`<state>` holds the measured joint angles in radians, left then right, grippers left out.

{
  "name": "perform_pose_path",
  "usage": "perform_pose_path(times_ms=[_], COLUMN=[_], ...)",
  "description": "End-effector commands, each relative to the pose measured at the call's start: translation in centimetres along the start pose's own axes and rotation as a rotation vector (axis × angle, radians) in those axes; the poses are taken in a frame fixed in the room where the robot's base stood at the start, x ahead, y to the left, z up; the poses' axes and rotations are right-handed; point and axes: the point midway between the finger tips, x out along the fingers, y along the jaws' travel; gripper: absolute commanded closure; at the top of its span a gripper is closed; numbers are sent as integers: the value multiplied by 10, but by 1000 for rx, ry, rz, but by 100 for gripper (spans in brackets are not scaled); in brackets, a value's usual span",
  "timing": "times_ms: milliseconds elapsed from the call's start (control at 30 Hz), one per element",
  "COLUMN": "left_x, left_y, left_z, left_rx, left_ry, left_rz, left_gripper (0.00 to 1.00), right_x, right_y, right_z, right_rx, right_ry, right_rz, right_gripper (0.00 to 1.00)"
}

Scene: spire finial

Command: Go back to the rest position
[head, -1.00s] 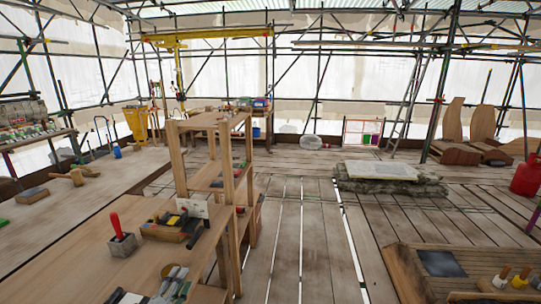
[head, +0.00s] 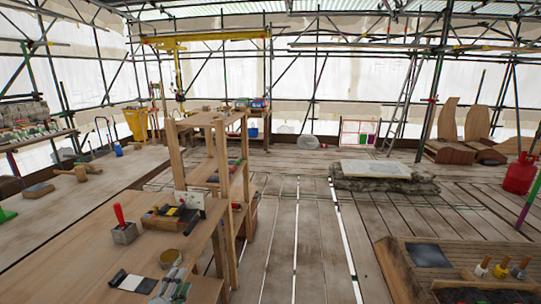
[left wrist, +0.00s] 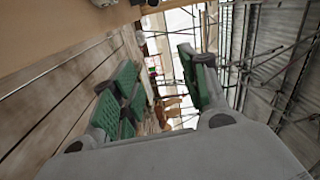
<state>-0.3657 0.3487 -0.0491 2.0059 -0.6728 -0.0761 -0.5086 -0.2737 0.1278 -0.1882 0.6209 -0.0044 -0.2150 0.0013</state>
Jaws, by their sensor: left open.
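My left gripper (head: 172,284) shows small and grey at the bottom of the head view, over the near end of the wooden workbench (head: 75,262). In the left wrist view its two green-padded fingers (left wrist: 158,85) stand wide apart with nothing between them. It holds nothing. My right gripper is in neither view.
A grey block with a red-handled tool (head: 123,231) and a tool tray (head: 172,221) stand on the bench. A wooden shelf frame (head: 222,165) rises at its right edge. Plank floor lies open to the right, before a stone slab (head: 383,170). A wooden box (head: 400,262) is at lower right.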

Motion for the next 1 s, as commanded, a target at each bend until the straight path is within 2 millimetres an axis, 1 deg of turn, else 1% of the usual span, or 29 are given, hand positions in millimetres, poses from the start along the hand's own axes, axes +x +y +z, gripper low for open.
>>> perform_pose_path(times_ms=[333,633,867,1000], left_x=[-5,-14,-34,-49], left_y=[3,10,25,37], left_z=[5,12,17,17], left_rx=[-83,-220,-411,-527], left_ry=[-63,-166,-304,-389], left_rz=[32,89,181,246], left_gripper=[56,56,56,56], right_x=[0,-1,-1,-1], right_y=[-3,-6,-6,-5], right_z=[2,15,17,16], right_rx=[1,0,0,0], right_ry=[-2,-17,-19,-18], right_rz=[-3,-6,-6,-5], right_gripper=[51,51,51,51])
